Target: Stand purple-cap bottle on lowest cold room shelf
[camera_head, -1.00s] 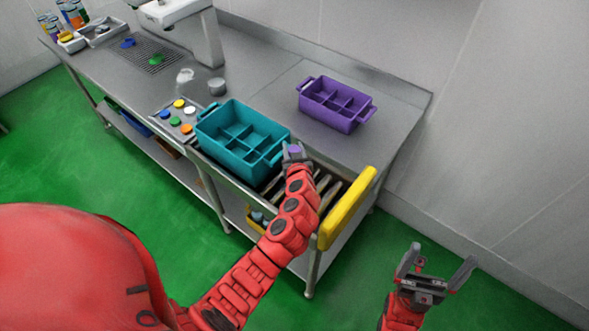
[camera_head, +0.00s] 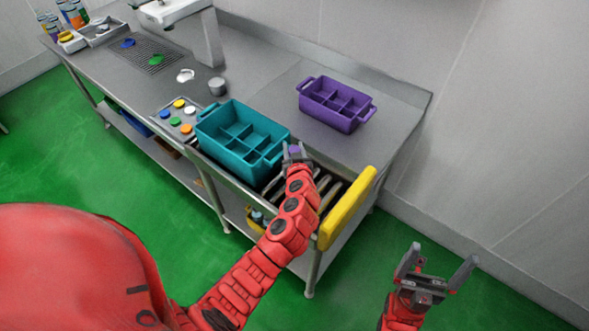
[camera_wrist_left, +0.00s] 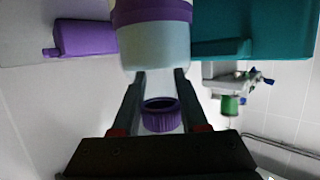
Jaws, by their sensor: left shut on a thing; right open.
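My left gripper (camera_head: 297,156) is shut on the purple-cap bottle, above the front edge of the steel bench. In the head view only the purple cap (camera_head: 294,149) shows clearly. In the left wrist view the fingers (camera_wrist_left: 154,80) close around the bottle's neck, with the purple cap (camera_wrist_left: 161,115) on the camera side of them. The pale bottle body (camera_wrist_left: 154,47) has a purple band and is cut off by the frame's top. My right gripper (camera_head: 436,270) is open and empty over the green floor. I cannot identify a cold room shelf in view.
A teal crate (camera_head: 207,124) stands just left of my left gripper; a purple crate (camera_head: 337,119) stands behind it. A tray of coloured caps (camera_head: 164,116) and a grey cup (camera_head: 217,86) are further left.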

